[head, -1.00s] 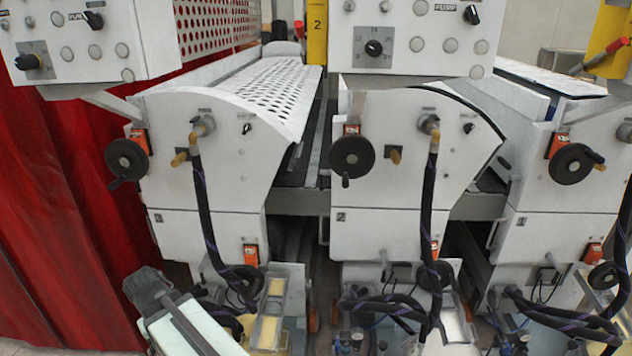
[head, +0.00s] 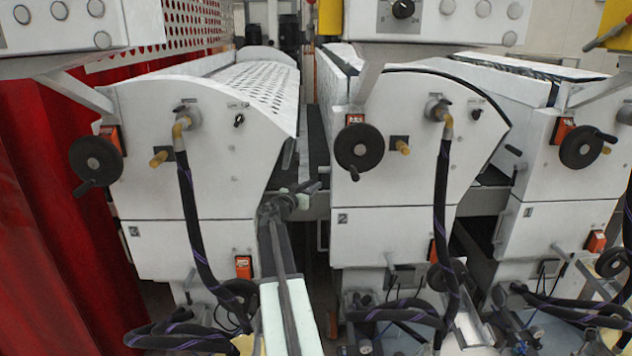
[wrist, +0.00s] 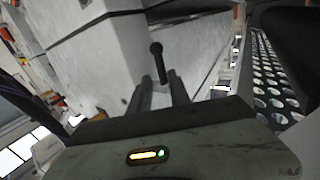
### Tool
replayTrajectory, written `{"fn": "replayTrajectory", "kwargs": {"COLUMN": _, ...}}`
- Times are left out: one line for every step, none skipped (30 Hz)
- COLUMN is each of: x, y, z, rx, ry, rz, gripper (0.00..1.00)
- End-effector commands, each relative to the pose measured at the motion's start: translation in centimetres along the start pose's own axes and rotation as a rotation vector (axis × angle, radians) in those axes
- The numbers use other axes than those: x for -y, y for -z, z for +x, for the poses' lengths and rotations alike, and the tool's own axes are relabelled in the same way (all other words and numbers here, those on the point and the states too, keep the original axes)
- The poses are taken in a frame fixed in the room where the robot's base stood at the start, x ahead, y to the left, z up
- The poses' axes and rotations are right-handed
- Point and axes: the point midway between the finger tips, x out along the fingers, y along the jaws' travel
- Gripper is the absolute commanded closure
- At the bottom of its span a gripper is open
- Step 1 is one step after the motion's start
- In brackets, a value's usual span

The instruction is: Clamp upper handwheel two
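The upper handwheel two (head: 359,147) is a black wheel with a small handle at its lower edge. It sits on the upper left of the middle white unit's front, below an orange counter. My gripper (head: 314,188) is in the gap between the left and middle units, left of and below this wheel and apart from it. In the wrist view my gripper (wrist: 161,88) has its two dark fingers spread with a gap between them. A dark round-headed lever (wrist: 157,60) shows between and beyond them; I cannot tell which part it belongs to.
The left unit has its own handwheel (head: 96,160), and the right unit another (head: 585,147). A black hose (head: 443,185) hangs on the middle unit, right of its wheel. A perforated cover (head: 262,85) tops the left unit. A red curtain (head: 50,210) closes the left side.

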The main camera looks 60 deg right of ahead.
Motion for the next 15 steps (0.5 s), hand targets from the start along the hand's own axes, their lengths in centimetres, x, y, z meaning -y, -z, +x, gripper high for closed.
{"fn": "replayTrajectory", "kwargs": {"x": 0.2, "y": 0.0, "z": 0.8, "rx": 0.000, "ry": 0.000, "rz": 0.000, "gripper": 0.77}}
{"fn": "replayTrajectory", "kwargs": {"x": 0.3, "y": 0.0, "z": 1.2, "rx": 0.000, "ry": 0.000, "rz": 0.000, "gripper": 0.77}}
{"fn": "replayTrajectory", "kwargs": {"x": 0.4, "y": 0.0, "z": 1.9, "rx": 0.001, "ry": 0.001, "rz": 0.000, "gripper": 0.77}}
{"fn": "replayTrajectory", "kwargs": {"x": 0.5, "y": 0.0, "z": 2.4, "rx": 0.001, "ry": 0.002, "rz": 0.000, "gripper": 0.77}}
{"fn": "replayTrajectory", "kwargs": {"x": 0.6, "y": 0.0, "z": 3.0, "rx": 0.001, "ry": 0.003, "rz": 0.000, "gripper": 0.77}}
{"fn": "replayTrajectory", "kwargs": {"x": 0.7, "y": 0.0, "z": 3.7, "rx": 0.001, "ry": 0.004, "rz": 0.000, "gripper": 0.77}}
{"fn": "replayTrajectory", "kwargs": {"x": 0.7, "y": 0.0, "z": 4.3, "rx": 0.001, "ry": 0.004, "rz": -0.001, "gripper": 0.77}}
{"fn": "replayTrajectory", "kwargs": {"x": 0.7, "y": 0.0, "z": 4.8, "rx": 0.001, "ry": 0.004, "rz": -0.001, "gripper": 0.77}}
{"fn": "replayTrajectory", "kwargs": {"x": 0.7, "y": 0.0, "z": 5.4, "rx": 0.001, "ry": 0.005, "rz": -0.001, "gripper": 0.77}}
{"fn": "replayTrajectory", "kwargs": {"x": 0.7, "y": 0.0, "z": 5.8, "rx": 0.001, "ry": 0.005, "rz": -0.001, "gripper": 0.77}}
{"fn": "replayTrajectory", "kwargs": {"x": 0.8, "y": -0.1, "z": 6.1, "rx": 0.001, "ry": 0.006, "rz": -0.001, "gripper": 0.77}}
{"fn": "replayTrajectory", "kwargs": {"x": 0.8, "y": -0.1, "z": 6.3, "rx": 0.001, "ry": 0.007, "rz": -0.001, "gripper": 0.77}}
{"fn": "replayTrajectory", "kwargs": {"x": 0.8, "y": -0.1, "z": 6.4, "rx": 0.001, "ry": 0.008, "rz": -0.001, "gripper": 0.77}}
{"fn": "replayTrajectory", "kwargs": {"x": 0.8, "y": -0.1, "z": 6.4, "rx": 0.001, "ry": 0.008, "rz": -0.001, "gripper": 0.77}}
{"fn": "replayTrajectory", "kwargs": {"x": 0.7, "y": -0.1, "z": 6.4, "rx": 0.001, "ry": 0.008, "rz": -0.001, "gripper": 0.77}}
